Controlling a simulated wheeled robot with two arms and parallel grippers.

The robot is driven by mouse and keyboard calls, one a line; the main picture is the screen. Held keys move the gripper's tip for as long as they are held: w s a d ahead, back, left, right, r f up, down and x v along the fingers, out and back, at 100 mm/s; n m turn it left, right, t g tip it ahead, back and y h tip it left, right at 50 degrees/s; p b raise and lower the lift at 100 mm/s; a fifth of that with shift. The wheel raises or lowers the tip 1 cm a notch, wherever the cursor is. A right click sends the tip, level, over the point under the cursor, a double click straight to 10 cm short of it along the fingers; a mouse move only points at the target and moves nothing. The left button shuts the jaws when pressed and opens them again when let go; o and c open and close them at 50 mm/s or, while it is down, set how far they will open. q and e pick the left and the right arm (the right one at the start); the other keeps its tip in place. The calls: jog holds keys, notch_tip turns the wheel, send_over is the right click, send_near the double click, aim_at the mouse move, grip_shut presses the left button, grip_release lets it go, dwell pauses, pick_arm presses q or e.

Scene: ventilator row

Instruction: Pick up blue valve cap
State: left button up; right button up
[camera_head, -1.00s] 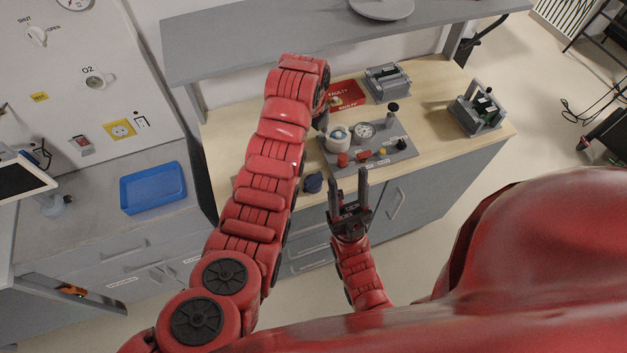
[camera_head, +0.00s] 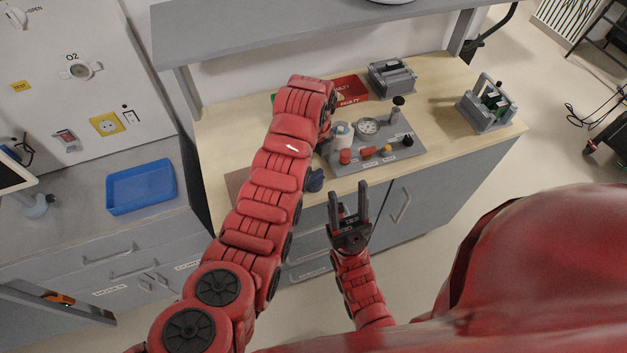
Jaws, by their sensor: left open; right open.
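A small dark blue round thing (camera_head: 315,180), which looks like the blue valve cap, sits at the front edge of the wooden bench top, partly behind my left arm. My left arm reaches over the bench and bends down at its far end. Its gripper is hidden behind the arm. My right gripper (camera_head: 348,212) is open and empty, its two fingers pointing up in the picture. It appears in front of the bench drawers, below and right of the blue cap and apart from it.
A grey board (camera_head: 400,150) with a gauge (camera_head: 368,126), a white-and-blue part and red and yellow knobs lies on the bench (camera_head: 440,122). Behind are a red card (camera_head: 350,89) and a grey device (camera_head: 391,79); another device (camera_head: 486,107) stands right. A shelf (camera_head: 300,24) overhangs. A blue tray (camera_head: 141,187) sits left.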

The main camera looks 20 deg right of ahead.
aim_at(314, 174)
pick_arm(q)
jog(key=f+p, duration=0.1)
jog(key=f, duration=0.1)
jog(key=f+p, duration=0.1)
jog(key=shift+a+f+p, duration=0.25)
jog(key=shift+p, duration=0.05)
jog(key=shift+f, duration=0.7)
jog(key=c, duration=1.3)
jog(key=shift+r, duration=0.1)
